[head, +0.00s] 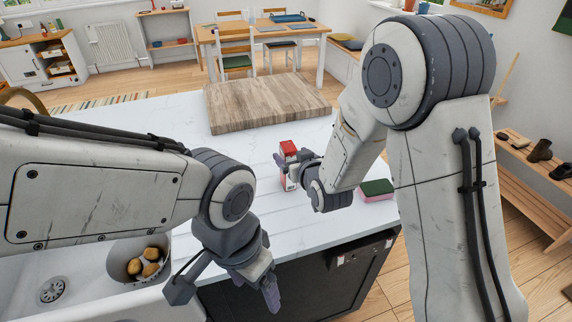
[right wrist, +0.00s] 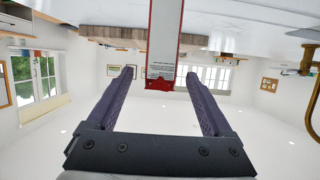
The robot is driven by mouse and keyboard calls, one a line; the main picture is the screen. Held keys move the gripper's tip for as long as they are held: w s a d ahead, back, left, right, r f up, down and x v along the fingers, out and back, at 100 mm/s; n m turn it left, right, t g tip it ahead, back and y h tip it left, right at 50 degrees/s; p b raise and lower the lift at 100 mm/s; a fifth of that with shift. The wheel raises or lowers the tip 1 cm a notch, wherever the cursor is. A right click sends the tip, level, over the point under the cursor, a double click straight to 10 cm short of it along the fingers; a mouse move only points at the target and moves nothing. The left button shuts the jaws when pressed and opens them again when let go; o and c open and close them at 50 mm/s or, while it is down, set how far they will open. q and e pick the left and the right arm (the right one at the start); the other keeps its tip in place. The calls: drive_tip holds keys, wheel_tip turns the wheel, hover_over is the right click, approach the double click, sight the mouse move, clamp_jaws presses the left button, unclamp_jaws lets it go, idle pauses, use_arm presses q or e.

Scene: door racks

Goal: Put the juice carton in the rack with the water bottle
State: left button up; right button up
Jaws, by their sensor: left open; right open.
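The juice carton (head: 289,150) is white with a red top and stands upright on the white worktop in the head view. My right gripper (head: 289,170) is at the carton and hides part of it. In the right wrist view, which looks upside down, the carton (right wrist: 164,40) shows between the fingertips of the open right gripper (right wrist: 161,75), with a gap on each side. My left gripper (head: 268,282) is open and empty, low in front of the worktop's front edge. I see neither the water bottle nor the rack.
A wooden board (head: 265,103) lies behind the carton. A green and pink sponge (head: 376,190) lies to its right. A sink (head: 95,290) with a bowl of potatoes (head: 140,262) is at the lower left. A dark appliance (head: 320,280) is under the worktop.

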drive_tip(key=x, duration=0.3)
drive_tip(key=shift+w+a+p, duration=0.1)
drive_tip(key=shift+w+p, duration=0.05)
drive_tip(key=shift+p, duration=0.25)
clamp_jaws()
idle(1.1)
